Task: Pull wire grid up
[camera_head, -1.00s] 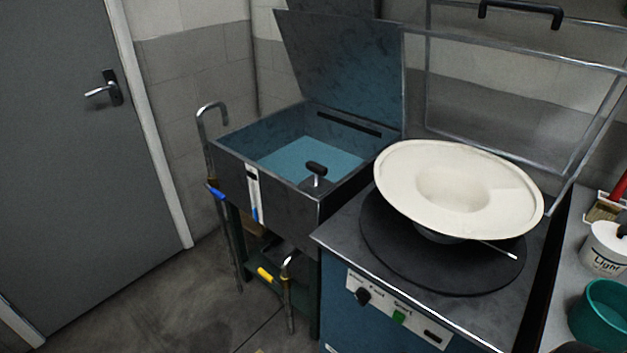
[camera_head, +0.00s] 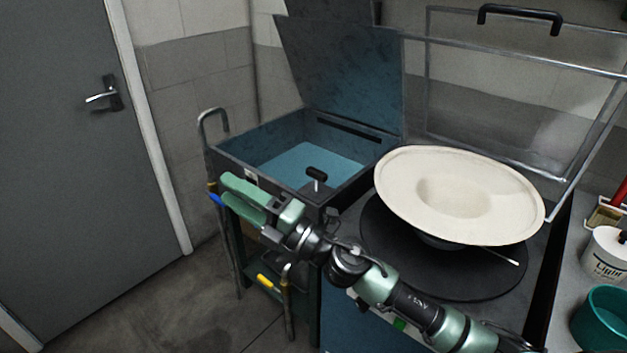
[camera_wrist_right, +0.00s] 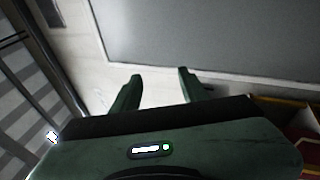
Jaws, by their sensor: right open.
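The open dark metal tank (camera_head: 262,192) holds blue water. A black handle (camera_head: 317,173) on a short upright stem stands at its front right, above the water. I cannot make out a wire grid itself; any grid under the water does not show. My right gripper (camera_head: 226,187) is open and empty, in front of the tank's front wall and to the left of the handle, apart from it. In the right wrist view its fingers (camera_wrist_right: 160,76) point at a pale frame and grey surface, with nothing between them. My left gripper is not in view.
The tank's lid (camera_head: 345,80) is raised behind it. On the right, a cream hat (camera_head: 400,190) rests over a black round plate (camera_head: 385,255) on the press. A bent pipe (camera_head: 215,112) rises left of the tank. The floor by the door (camera_head: 60,130) is clear.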

